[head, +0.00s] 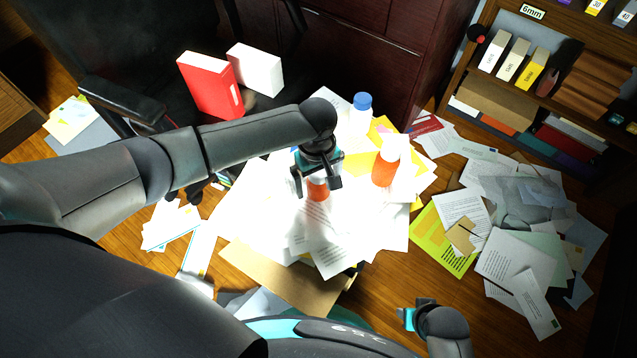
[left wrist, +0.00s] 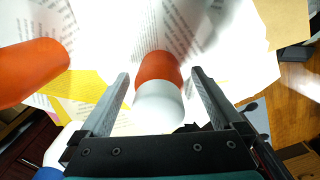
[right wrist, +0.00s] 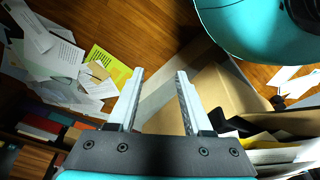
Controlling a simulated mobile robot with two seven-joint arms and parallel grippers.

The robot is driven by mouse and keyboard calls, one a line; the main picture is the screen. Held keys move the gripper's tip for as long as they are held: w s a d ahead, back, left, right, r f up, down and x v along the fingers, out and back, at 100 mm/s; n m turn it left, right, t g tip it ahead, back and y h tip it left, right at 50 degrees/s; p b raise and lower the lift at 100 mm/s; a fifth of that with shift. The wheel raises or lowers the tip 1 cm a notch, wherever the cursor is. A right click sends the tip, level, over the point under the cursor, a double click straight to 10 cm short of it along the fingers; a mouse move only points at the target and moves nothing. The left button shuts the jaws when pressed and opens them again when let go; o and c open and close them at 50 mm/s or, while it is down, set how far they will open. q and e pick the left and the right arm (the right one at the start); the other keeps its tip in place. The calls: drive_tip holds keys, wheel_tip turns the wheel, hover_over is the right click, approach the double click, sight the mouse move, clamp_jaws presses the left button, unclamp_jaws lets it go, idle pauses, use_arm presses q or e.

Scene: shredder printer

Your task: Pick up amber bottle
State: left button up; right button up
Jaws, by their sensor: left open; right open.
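An amber bottle (head: 318,188) with an orange body and white cap stands on the heap of papers under my left gripper (head: 318,182). The left wrist view shows this amber bottle (left wrist: 159,68) between the two open fingers (left wrist: 160,102), its white cap toward me and a gap on each side. A second amber bottle (head: 384,168) with a white cap stands to the right on the papers; an orange body (left wrist: 30,70) also shows at the left of the left wrist view. My right gripper (right wrist: 155,95) is open and empty above the floor.
A white bottle with a blue cap (head: 361,110) stands behind. Papers (head: 330,240) cover the surface around the bottles, with a cardboard piece (head: 285,280) at the front. A chair with a red box (head: 210,85) is at left, shelves (head: 540,90) at right. Papers litter the floor.

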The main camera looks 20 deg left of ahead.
use_arm(q)
drive_tip(key=shift+f, duration=0.5)
drive_tip(key=c, duration=1.5)
